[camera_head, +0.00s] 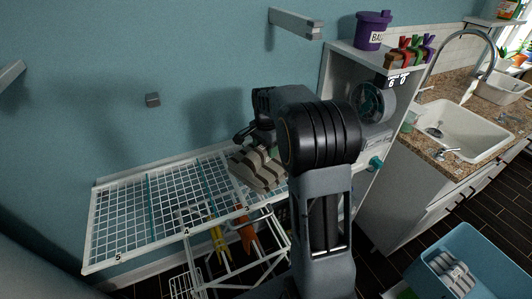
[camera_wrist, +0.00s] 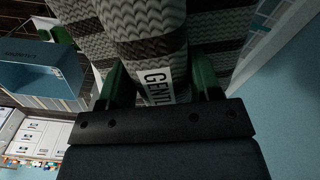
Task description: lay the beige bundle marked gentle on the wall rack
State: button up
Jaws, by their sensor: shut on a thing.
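The beige bundle (camera_head: 257,170), with dark stripes, is at the right end of the wall rack in the head view. My gripper (camera_head: 266,146) is shut on it from above. In the wrist view my gripper (camera_wrist: 161,72) has its green fingers on either side of the bundle (camera_wrist: 148,25), and a white tag reading "GENTL" shows between them. The wall rack (camera_head: 126,212) is a white wire grid with numbered sections along its front edge. I cannot tell whether the bundle touches the grid. My arm hides part of the rack's right end.
The rack's left and middle sections are bare. Yellow (camera_head: 219,240) and orange (camera_head: 247,235) items hang below its front. A white shelf unit (camera_head: 345,62) with a purple tub (camera_head: 372,31) stands at right, beside the sink counter. A blue bin (camera_head: 462,256) is at lower right.

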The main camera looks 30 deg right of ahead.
jog(key=shift+f, duration=1.5)
jog(key=shift+f, duration=0.15)
jog(key=o, duration=1.5)
notch_tip(320, 180, up, 11)
jog(key=shift+r+b, duration=0.2)
jog(key=shift+b, duration=0.15)
jog(key=shift+a+r, duration=0.1)
jog(key=shift+r, duration=0.2)
jog(key=s+a+f+n+t, duration=0.1)
jog(key=s+a+n, duration=0.2)
jog(key=s, duration=0.3)
jog(key=s+a+f+n+t, duration=0.1)
jog(key=s+a+n+t, duration=0.1)
jog(key=s+a+n, duration=0.2)
jog(key=s+a+n+t, duration=0.1)
jog(key=s+a+n, duration=0.2)
jog(key=s+n, duration=0.3)
jog(key=shift+s+a+f+n+t, duration=0.1)
jog(key=shift+s+f+n+t, duration=0.1)
jog(key=shift+s, duration=0.95)
jog(key=shift+s+a+f+n+t, duration=0.1)
jog(key=shift+s+f, duration=0.1)
jog(key=shift+s, duration=0.9)
